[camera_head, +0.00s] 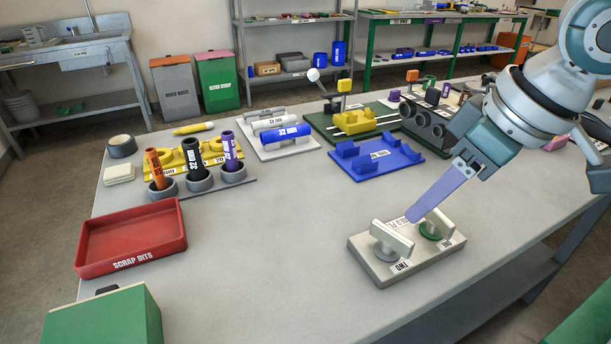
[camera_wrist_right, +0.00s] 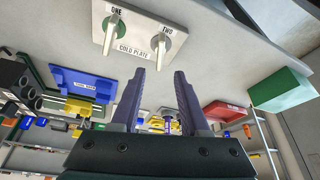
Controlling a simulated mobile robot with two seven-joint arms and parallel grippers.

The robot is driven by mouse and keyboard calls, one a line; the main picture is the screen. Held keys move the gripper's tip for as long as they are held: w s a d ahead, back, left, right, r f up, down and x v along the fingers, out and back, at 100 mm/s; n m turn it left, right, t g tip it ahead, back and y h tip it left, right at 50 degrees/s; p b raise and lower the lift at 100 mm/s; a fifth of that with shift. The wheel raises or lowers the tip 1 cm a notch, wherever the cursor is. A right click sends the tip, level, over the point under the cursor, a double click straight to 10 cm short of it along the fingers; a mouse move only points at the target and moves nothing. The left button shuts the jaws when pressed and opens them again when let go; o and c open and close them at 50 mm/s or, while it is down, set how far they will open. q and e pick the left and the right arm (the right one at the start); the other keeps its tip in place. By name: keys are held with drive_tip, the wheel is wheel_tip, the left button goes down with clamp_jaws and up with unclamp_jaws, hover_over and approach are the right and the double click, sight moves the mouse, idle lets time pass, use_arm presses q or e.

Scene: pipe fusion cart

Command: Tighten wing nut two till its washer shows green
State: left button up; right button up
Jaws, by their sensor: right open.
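The grey cold plate (camera_head: 420,262) lies near the table's right edge, with two pale wing nuts on it. Wing nut two (camera_head: 392,238) is the left one in the head view, by the upside-down TWO label, and a grey washer (camera_head: 386,254) shows under it. Wing nut one (camera_head: 438,222) has a green washer (camera_head: 430,231). In the wrist view, the plate (camera_wrist_right: 135,45) and wing nut two (camera_wrist_right: 159,48) lie beyond my fingertips. My right gripper (camera_wrist_right: 161,72) is open and empty; in the head view its purple finger (camera_head: 436,194) points down between the nuts. My left gripper is not in view.
A blue fixture (camera_head: 375,160) and a dark block with round holes (camera_head: 428,128) stand behind the plate. A red scrap tray (camera_head: 130,238) and a green box (camera_head: 103,318) are at left. The table between tray and plate is clear.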

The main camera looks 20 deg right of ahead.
sight(395, 232)
drive_tip(key=b+x, duration=0.1)
drive_tip(key=x, duration=0.7)
drive_tip(key=shift+f+b, duration=0.3)
drive_tip(key=shift+b, duration=0.1)
clamp_jaws()
